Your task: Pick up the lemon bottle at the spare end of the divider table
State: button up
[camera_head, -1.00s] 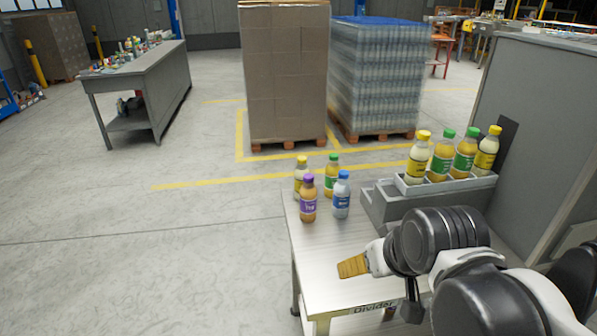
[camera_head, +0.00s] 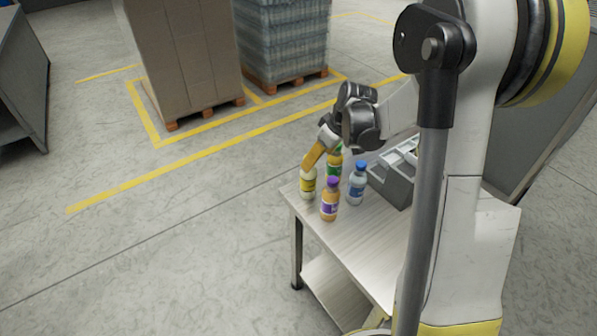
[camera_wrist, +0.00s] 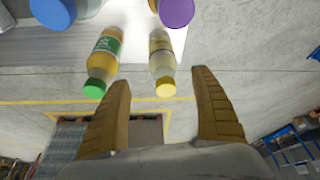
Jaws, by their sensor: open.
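The lemon bottle (camera_head: 308,186), pale with a yellow cap and yellow label, stands upright at the far left corner of the divider table (camera_head: 362,238). My gripper (camera_head: 309,163) is at its cap, with a finger hiding part of the cap in the head view. In the wrist view the lemon bottle (camera_wrist: 162,55) shows between the tips of my open gripper (camera_wrist: 162,78), its yellow cap pointing into the gap. No finger visibly touches it there.
A green-capped bottle (camera_wrist: 104,55) stands close beside the lemon bottle. A purple-capped bottle (camera_head: 329,202) and a blue-capped bottle (camera_head: 357,184) stand nearby. A grey divider box (camera_head: 388,186) sits to the right, partly hidden by my arm.

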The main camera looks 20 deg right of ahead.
aim_at(308, 175)
jog(key=b+x, duration=0.1)
jog(key=x, duration=0.2)
jog(key=b+x, duration=0.1)
jog(key=x, duration=0.2)
jog(key=b+x, duration=0.1)
jog(key=x, duration=0.2)
jog(key=shift+s+a+f+b, duration=0.15)
jog(key=shift+s+f+b, duration=0.2)
jog(key=shift+f, duration=0.2)
jog(key=shift+r, duration=0.15)
jog(key=c, duration=1.5)
